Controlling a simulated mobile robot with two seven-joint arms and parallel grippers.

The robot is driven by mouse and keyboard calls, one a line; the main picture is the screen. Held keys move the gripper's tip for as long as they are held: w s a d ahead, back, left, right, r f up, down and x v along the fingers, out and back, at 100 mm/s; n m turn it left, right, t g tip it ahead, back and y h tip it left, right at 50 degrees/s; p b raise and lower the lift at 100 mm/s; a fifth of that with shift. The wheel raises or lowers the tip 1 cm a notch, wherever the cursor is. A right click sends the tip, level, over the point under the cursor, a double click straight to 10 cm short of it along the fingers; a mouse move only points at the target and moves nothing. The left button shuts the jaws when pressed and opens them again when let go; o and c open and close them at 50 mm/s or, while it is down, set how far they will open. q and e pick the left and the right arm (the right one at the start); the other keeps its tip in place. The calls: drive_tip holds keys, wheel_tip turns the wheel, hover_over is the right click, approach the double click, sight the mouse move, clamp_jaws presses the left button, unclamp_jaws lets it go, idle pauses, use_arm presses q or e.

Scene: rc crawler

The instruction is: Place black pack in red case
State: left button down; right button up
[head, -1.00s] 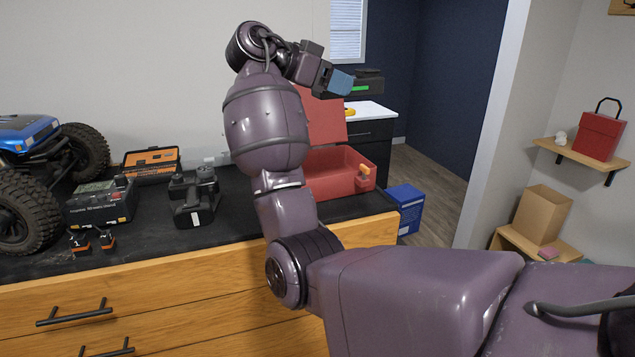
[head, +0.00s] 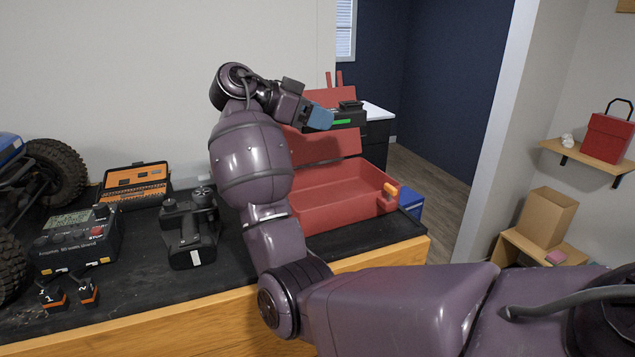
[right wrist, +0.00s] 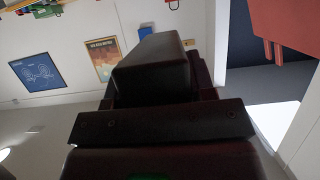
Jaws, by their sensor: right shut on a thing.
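The black pack (head: 348,119), with a green stripe, is held by my right gripper (head: 322,118), whose blue fingers are shut on its left end. The pack is in the air above the red case and in front of its raised lid. It also fills the middle of the right wrist view (right wrist: 153,68). The red case (head: 345,204) stands open on the dark worktop, its lid (head: 325,147) up at the back. The inside that shows looks empty; my right arm hides its left part. My left gripper is out of view.
A black transmitter (head: 190,228), a charger with a red button (head: 75,240), small numbered packs (head: 68,294) and an open orange tool box (head: 135,188) are left of my arm. A blue crawler (head: 35,180) is at far left. A blue box (head: 411,201) stands beyond the worktop's right end.

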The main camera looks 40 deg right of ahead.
wheel_tip(320, 180, down, 14)
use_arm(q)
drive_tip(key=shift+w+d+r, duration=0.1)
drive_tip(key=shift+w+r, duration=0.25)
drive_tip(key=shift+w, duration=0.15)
use_arm(e)
drive_tip(key=shift+w, duration=0.1)
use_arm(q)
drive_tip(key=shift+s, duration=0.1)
use_arm(e)
drive_tip(key=shift+f, duration=0.1)
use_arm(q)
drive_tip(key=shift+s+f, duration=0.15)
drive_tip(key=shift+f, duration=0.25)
use_arm(e)
drive_tip(key=shift+f, duration=0.25)
use_arm(q)
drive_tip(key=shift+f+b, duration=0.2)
drive_tip(key=shift+b, duration=0.15)
use_arm(e)
drive_tip(key=shift+f, duration=0.3)
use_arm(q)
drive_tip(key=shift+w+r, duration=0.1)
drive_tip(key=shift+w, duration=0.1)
use_arm(e)
drive_tip(key=o, duration=1.1)
drive_tip(key=shift+f, duration=0.15)
